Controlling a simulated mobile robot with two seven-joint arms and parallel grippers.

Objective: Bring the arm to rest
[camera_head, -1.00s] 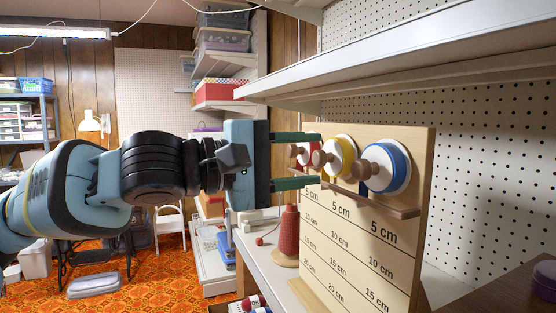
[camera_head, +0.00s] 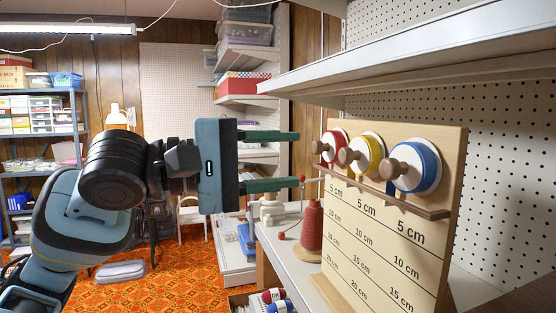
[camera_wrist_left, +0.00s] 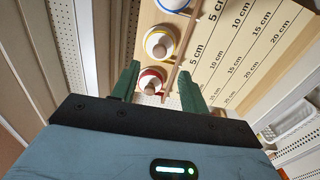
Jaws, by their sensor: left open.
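My left gripper (camera_head: 268,161) is open and empty in the head view, with its two green fingers pointing right toward the wooden board (camera_head: 445,160). A clear gap lies between its fingertips and the red spool (camera_head: 338,146), the nearest spool on the board. In the left wrist view the open fingers (camera_wrist_left: 158,88) show with the red spool (camera_wrist_left: 150,82) beyond them. My left arm (camera_head: 110,170) comes in from the left, bent. My right gripper is not in view.
The board also carries a yellow spool (camera_head: 369,152) and a blue spool (camera_head: 424,168) above printed centimetre marks. Another shelf (camera_head: 400,62) hangs above. Open room lies left over the orange carpet (camera_head: 180,275).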

